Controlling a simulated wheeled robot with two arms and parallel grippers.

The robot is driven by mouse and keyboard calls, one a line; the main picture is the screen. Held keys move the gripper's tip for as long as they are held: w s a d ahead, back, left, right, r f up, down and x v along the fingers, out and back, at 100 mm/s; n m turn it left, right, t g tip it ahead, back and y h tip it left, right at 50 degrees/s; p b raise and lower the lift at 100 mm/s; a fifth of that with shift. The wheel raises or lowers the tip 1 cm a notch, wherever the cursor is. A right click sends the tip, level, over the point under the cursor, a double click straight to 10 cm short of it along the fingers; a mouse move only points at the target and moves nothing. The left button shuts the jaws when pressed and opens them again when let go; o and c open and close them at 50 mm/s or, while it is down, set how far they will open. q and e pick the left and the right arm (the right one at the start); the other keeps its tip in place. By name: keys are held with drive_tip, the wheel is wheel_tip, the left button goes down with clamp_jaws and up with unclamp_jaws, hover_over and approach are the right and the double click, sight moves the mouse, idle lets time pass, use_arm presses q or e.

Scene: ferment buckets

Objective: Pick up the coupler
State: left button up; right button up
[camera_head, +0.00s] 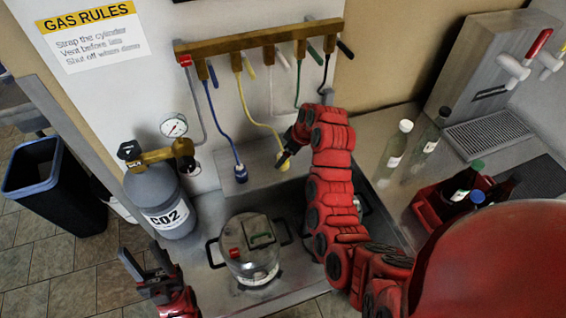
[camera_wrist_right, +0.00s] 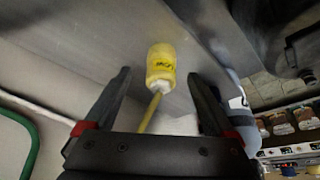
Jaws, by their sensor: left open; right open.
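A yellow coupler (camera_head: 283,165) hangs on a yellow hose in front of the steel back panel. In the right wrist view the yellow coupler (camera_wrist_right: 161,64) has dark lettering and a white end, and lies between and beyond the fingertips, touching neither. My right gripper (camera_wrist_right: 159,85) is open and empty; in the head view it is partly hidden by its red arm, close to the yellow coupler. A blue coupler (camera_head: 240,173) hangs on a blue hose to the left. My left gripper (camera_head: 145,255) is open and empty at the lower left.
A gas manifold (camera_head: 250,40) with several hoses hangs above. Bottles (camera_head: 397,147) and a red crate (camera_head: 428,214) stand right. A dark bin (camera_head: 40,180) is far left.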

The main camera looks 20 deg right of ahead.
drive_tip(key=p+x, duration=0.2)
drive_tip(key=x, duration=0.1)
drive_tip(key=shift+f, duration=0.3)
clamp_jaws()
